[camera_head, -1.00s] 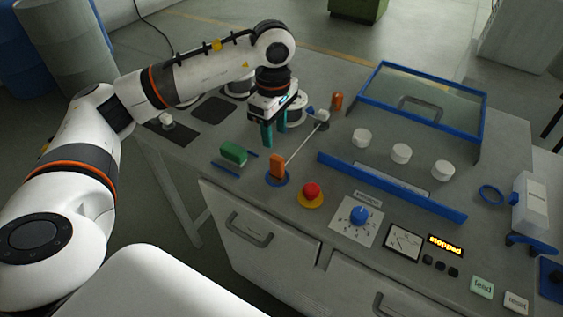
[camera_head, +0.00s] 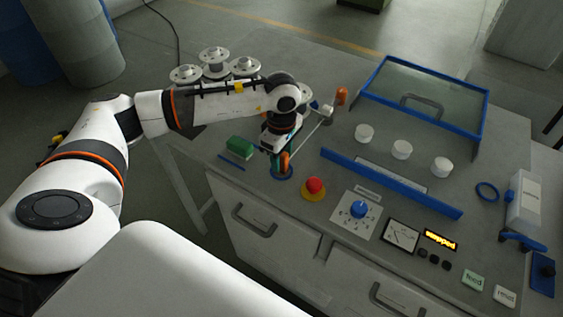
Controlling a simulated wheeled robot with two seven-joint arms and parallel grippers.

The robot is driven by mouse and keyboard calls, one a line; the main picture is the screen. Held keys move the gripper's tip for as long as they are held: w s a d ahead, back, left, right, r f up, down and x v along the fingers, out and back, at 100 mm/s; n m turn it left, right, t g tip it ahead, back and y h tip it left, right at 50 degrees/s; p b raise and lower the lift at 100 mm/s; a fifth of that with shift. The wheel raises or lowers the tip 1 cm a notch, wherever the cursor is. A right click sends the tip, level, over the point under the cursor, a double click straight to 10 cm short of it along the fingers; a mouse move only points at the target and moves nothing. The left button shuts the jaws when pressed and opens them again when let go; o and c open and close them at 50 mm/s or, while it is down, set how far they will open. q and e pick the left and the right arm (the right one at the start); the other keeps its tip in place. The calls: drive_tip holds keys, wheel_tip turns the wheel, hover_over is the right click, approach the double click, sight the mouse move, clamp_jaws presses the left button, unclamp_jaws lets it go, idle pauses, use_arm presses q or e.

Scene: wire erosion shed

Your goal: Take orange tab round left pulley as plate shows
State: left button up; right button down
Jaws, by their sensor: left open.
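The orange tab (camera_head: 284,163) stands on a blue round base (camera_head: 282,173) near the front left of the bench top. My left gripper (camera_head: 280,160) points down right at the tab, its teal fingers open and partly overlapping it in view. I cannot tell whether they touch it. A thin wire runs from the tab area toward a small white fitting (camera_head: 326,112). Of three white round pulley-like discs in a row, the left one (camera_head: 364,132) is clear of the gripper. The plate's drawing is too small to read. My right gripper is not in view.
A blue bar (camera_head: 390,183) runs in front of the discs and a blue-framed clear cover (camera_head: 425,95) stands behind them. A green block (camera_head: 240,145) lies left of the gripper. A red button (camera_head: 314,186) and dial are close on the right. An orange post (camera_head: 342,96) stands behind.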

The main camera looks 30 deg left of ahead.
use_arm(q)
clamp_jaws()
